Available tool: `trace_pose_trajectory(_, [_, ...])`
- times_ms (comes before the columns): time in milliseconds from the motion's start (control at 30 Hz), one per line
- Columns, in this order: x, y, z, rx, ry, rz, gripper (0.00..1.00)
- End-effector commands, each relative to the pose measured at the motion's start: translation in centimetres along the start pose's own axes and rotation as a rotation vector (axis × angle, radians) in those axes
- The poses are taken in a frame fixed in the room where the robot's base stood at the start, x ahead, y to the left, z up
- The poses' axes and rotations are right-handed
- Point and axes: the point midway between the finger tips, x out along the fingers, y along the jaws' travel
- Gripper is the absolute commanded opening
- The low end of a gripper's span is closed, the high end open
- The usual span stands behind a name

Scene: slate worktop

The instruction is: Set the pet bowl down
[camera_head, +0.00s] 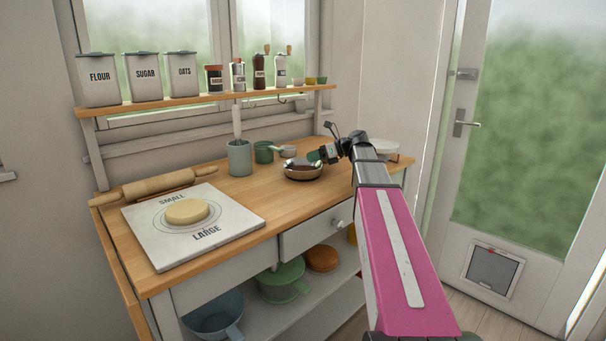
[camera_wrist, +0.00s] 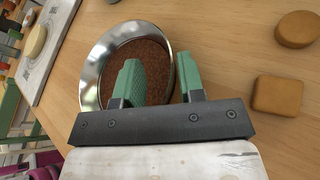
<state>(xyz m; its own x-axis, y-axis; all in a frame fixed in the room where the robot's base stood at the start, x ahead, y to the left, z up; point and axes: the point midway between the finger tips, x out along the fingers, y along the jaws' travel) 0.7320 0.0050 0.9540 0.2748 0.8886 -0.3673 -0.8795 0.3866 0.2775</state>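The pet bowl (camera_head: 302,171) is a shiny metal bowl on the wooden worktop, with brown contents. In the wrist view the bowl (camera_wrist: 92,75) shows its bright rim and the brown fill. My gripper (camera_head: 318,157) is at the bowl's right side in the head view. In the wrist view my gripper (camera_wrist: 160,80) has its two green fingers clearly apart, with a gap between them. The left finger overlaps the fill and the right one overlaps the right rim. I cannot tell whether either finger touches the bowl, and its underside is hidden.
A white board (camera_head: 152,237) marked SMALL and LARGE carries a pale round (camera_head: 187,212). A rolling pin (camera_head: 157,186), a grey crock (camera_head: 240,160) and a green cup (camera_head: 263,152) stand nearby. Two brown pieces, one round (camera_wrist: 296,29) and one square (camera_wrist: 279,95), lie right of the bowl in the wrist view.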

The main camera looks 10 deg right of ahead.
Motion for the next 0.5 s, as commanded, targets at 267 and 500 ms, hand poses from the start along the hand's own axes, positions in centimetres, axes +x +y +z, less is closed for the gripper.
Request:
trace_pose_trajectory(267, [1.9,-0.1,0.0,0.0,0.0,-0.001,0.36])
trace_pose_trajectory(500, [1.8,-0.1,0.0,0.0,0.0,0.0,0.0])
